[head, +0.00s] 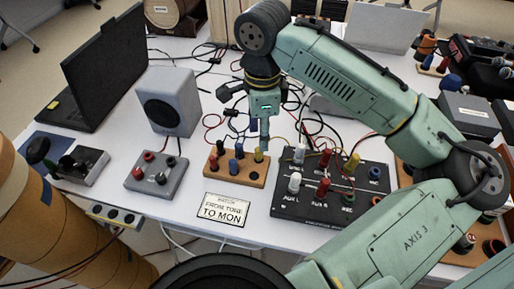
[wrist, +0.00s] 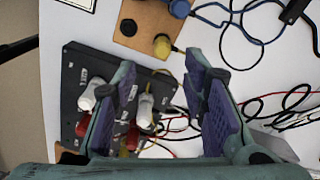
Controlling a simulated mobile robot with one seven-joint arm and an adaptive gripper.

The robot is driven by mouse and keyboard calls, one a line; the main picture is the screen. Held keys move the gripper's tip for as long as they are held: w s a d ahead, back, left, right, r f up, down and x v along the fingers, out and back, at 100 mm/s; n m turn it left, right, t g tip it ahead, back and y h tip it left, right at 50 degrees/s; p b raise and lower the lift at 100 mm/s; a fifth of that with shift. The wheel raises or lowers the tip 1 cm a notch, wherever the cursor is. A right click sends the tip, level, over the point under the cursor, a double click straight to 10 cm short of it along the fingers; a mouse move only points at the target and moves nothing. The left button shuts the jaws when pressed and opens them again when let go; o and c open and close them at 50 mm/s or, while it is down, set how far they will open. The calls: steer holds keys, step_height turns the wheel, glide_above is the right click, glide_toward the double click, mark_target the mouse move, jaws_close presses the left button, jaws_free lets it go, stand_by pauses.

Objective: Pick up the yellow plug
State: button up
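A yellow plug (head: 258,156) stands in the right end of a small wooden block (head: 228,172), next to a blue plug (head: 239,150). The yellow plug also shows in the wrist view (wrist: 162,46), beyond my fingertips and between their lines. Another yellow plug (head: 352,161) stands in the black panel (head: 290,209) to the right, among white and red plugs. My gripper (wrist: 160,72) is open, with its purple finger pads apart and nothing between them. In the head view, my gripper (head: 264,138) hangs just above and behind the wooden block.
The black panel lies close to the wooden block. A grey box (head: 156,179) with plugs and a grey speaker (head: 168,101) stand to the left. A sign (head: 227,209) lies in front. Loose cables (wrist: 245,25) run over the white table behind the block.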

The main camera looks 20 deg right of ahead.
mark_target(259, 156)
steer(key=f, duration=0.3)
steer(key=f+p, duration=0.1)
steer(key=f, duration=0.3)
steer(key=shift+w+a+f, duration=0.15)
steer(key=shift+a, duration=0.05)
steer(key=shift+c, duration=0.3)
jaws_close()
